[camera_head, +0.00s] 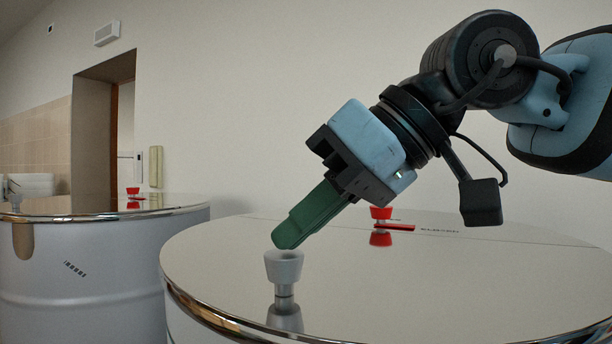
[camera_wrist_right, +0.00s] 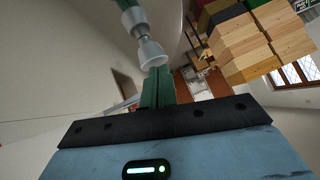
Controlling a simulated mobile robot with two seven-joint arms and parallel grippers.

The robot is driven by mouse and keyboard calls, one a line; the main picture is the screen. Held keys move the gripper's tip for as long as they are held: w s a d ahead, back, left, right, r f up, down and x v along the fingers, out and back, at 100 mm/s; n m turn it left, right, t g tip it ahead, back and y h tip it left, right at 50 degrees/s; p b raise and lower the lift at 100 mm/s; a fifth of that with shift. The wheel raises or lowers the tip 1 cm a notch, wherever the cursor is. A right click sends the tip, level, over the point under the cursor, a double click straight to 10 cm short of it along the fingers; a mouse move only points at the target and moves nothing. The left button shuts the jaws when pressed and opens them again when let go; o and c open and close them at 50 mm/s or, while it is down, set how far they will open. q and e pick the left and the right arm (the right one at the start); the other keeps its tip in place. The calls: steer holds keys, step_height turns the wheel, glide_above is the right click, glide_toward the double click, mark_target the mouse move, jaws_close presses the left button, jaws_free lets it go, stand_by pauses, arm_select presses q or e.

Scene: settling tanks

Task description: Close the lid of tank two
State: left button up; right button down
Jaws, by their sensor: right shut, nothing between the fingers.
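A large round tank (camera_head: 240,322) with a mirror-like metal lid (camera_head: 480,270) fills the front of the head view. The lid looks flat on the rim. A grey knob (camera_head: 284,266) stands upright near its front edge, its reflection below. My right gripper (camera_head: 287,240) comes down from the upper right, its green fingers shut and empty. The fingertips are just above the knob; I cannot tell whether they touch. In the right wrist view the knob (camera_wrist_right: 150,53) is just beyond the fingertips (camera_wrist_right: 158,72). The number of this tank cannot be read. My left gripper is out of view.
A red knob and red lever (camera_head: 394,227) sit farther back on the top, beside small writing. A second tank (camera_head: 80,260) with a similar top stands at left, a gap between them. Behind are a wall and doorway (camera_head: 103,150). Wooden blocks (camera_wrist_right: 250,45) show in the wrist view.

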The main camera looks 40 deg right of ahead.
steer(key=v, duration=0.7)
steer(key=shift+s+r, duration=0.2)
steer(key=shift+s, duration=0.1)
steer(key=shift+s+d, duration=0.1)
steer(key=shift+d, duration=0.05)
